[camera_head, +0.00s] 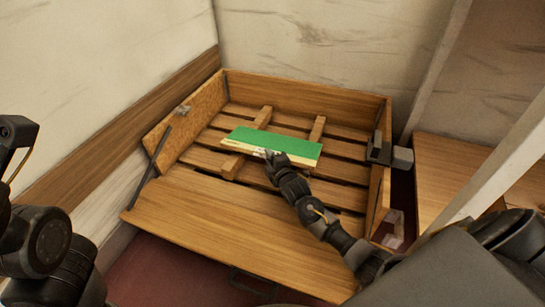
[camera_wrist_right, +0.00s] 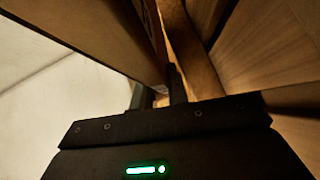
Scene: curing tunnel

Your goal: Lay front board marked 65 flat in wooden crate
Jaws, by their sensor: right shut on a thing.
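The board (camera_head: 272,141) has a green upper face and a pale near edge. It is inside the wooden crate (camera_head: 308,96), over the slatted floor; I cannot tell whether it touches the slats. The mark 65 cannot be read. My right gripper (camera_head: 268,154) is shut on the near edge of the board. In the right wrist view its dark fingers (camera_wrist_right: 166,88) are close together, and the board cannot be made out for sure. Parts of my left arm show at the left edge, but its fingers are out of sight.
The crate's near side panel (camera_head: 240,232) lies folded down and outward. The left panel (camera_head: 188,125) leans outward, with a dark rod beside it. Walls stand close behind and left. A wooden surface (camera_head: 440,178) and a pale slanted post (camera_head: 495,165) are at the right.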

